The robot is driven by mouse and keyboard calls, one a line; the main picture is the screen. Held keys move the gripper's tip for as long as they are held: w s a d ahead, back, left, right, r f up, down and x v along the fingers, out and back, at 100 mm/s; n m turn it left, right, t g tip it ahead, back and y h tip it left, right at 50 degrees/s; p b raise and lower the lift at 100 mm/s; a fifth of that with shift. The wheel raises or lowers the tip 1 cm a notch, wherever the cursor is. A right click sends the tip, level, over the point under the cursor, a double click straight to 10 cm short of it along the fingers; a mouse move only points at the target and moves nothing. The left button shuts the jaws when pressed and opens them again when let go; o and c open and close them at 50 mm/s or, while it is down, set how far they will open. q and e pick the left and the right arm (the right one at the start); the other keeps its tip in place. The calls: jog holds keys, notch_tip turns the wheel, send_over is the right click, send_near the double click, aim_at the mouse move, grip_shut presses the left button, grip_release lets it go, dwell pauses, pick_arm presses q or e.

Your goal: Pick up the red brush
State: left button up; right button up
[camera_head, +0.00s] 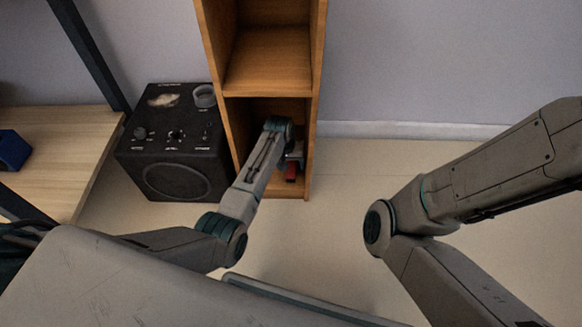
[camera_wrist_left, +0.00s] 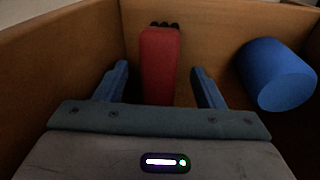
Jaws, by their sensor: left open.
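The red brush (camera_head: 291,172) lies in the lower compartment of the wooden shelf (camera_head: 268,62), near its front right side. In the left wrist view the red brush (camera_wrist_left: 160,62) has dark bristles or tips at its far end. My left gripper (camera_wrist_left: 160,86) is open, with one blue finger on each side of the brush and a visible gap on both sides. In the head view my left gripper (camera_head: 296,156) reaches into the compartment, partly hidden by its own wrist. Whether the fingers are low enough to enclose the brush is hard to tell. My right gripper is out of view.
A blue cylinder (camera_wrist_left: 275,75) is in the compartment to the right of the brush. Wooden walls enclose the gripper closely. A black speaker (camera_head: 172,145) with a grey ring-shaped object (camera_head: 204,96) on top stands left of the shelf. The floor at right is clear.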

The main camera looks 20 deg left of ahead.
pick_arm(q)
jog(key=c, duration=1.1)
jog(key=shift+c, duration=0.2)
